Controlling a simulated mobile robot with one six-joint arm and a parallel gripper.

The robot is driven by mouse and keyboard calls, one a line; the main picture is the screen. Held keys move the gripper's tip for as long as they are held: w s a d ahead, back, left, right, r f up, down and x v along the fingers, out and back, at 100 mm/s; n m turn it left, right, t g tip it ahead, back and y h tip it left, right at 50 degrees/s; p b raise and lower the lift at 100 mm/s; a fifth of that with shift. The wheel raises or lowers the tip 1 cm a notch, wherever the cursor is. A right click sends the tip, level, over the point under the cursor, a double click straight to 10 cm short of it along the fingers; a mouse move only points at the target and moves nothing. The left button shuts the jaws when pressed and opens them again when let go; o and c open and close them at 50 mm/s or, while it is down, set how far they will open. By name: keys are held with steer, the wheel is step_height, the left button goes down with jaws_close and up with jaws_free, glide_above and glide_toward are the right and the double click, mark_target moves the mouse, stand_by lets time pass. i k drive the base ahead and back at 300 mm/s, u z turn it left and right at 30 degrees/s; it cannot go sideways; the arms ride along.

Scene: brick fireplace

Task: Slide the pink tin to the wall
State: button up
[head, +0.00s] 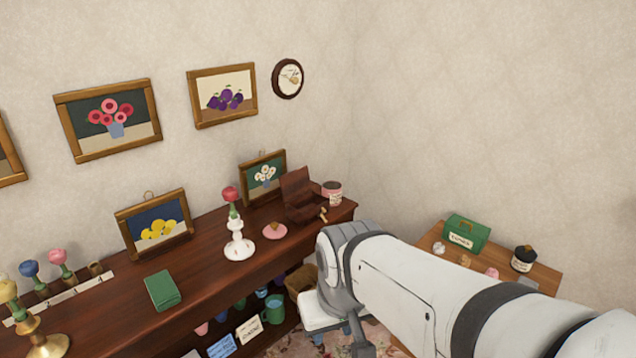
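The pink tin (333,197) stands upright near the right end of the dark wooden mantel shelf, close to the patterned wall behind it. It has a pale label and a dark brown top. I cannot make out any gripper fingers; the end of the arm runs down past the shelf's front edge.
On the shelf (205,265) are a small framed flower picture (264,176), a pink dish (274,231), a white candlestick (239,242) and a green book (163,290). A side table (508,287) at right holds a green box (466,234) and a dark jar (523,258).

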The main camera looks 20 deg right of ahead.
mark_target(332, 193)
steer(key=z, duration=0.1)
steer(key=k, duration=0.25)
steer(key=z, duration=0.85)
steer(key=i, duration=1.45)
steer(key=u, duration=0.7)
steer(key=i, duration=0.8)
steer(key=u, duration=0.5)
